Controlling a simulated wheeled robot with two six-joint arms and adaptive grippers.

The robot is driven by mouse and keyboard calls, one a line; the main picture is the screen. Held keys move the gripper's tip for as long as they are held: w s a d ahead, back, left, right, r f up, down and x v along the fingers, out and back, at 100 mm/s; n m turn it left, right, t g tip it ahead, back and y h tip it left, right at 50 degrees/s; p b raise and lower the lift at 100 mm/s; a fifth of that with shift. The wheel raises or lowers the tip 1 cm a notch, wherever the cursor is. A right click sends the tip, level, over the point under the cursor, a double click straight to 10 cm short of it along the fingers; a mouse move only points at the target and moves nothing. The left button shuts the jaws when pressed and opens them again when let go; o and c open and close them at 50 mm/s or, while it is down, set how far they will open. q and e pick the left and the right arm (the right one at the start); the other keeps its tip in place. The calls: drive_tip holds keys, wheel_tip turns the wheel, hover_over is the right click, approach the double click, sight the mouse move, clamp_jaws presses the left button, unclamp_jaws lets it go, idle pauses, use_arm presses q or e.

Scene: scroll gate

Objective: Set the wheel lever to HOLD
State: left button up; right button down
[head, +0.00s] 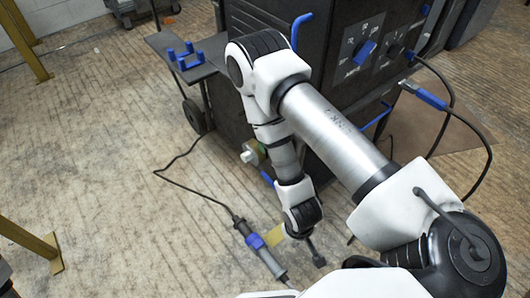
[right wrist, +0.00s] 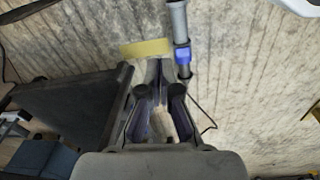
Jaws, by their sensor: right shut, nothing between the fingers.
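A dark machine cabinet on wheels (head: 260,20) stands at the top of the head view. A short blue lever (head: 267,178) shows low beside it, left of my right forearm; a black wheel (head: 194,116) is at the cabinet's left. I cannot tell which blue part is the wheel lever, and no HOLD mark is readable. My right arm reaches across the cabinet's front and bends down. My right gripper (right wrist: 160,92) is shut and empty, apart from the blue lever. My left gripper is out of view.
A grey torch with a blue collar (head: 255,241) and a cable lies on the floor by a yellow strip (head: 274,236), close to my right gripper. A blue-pronged shelf (head: 183,58) juts left from the cabinet. Yellow posts (head: 28,237) stand at left. Floor at left is clear.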

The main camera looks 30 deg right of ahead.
sight(272, 184)
drive_tip(key=w+d+f+m+t+h+b, duration=0.1)
drive_tip(key=w+d+f+h+b, duration=0.1)
drive_tip(key=w+f+b, duration=0.4)
drive_tip(key=w+d+m+t+h, duration=0.2)
drive_tip(key=w+d+m+h, duration=0.1)
drive_tip(key=w, duration=0.3)
use_arm(q)
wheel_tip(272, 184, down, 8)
drive_tip(key=p, duration=0.1)
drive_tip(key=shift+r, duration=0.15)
use_arm(e)
drive_tip(key=w+a+r+m+g+h, duration=0.2)
drive_tip(key=w+a+r+m+h, duration=0.1)
drive_tip(key=w+r+m, duration=0.6)
drive_tip(key=w+a+m, duration=0.1)
drive_tip(key=w+m, duration=0.2)
drive_tip(key=shift+w+a+r+m, duration=0.15)
drive_tip(key=shift+w+r+m, duration=0.15)
drive_tip(key=shift+w, duration=0.1)
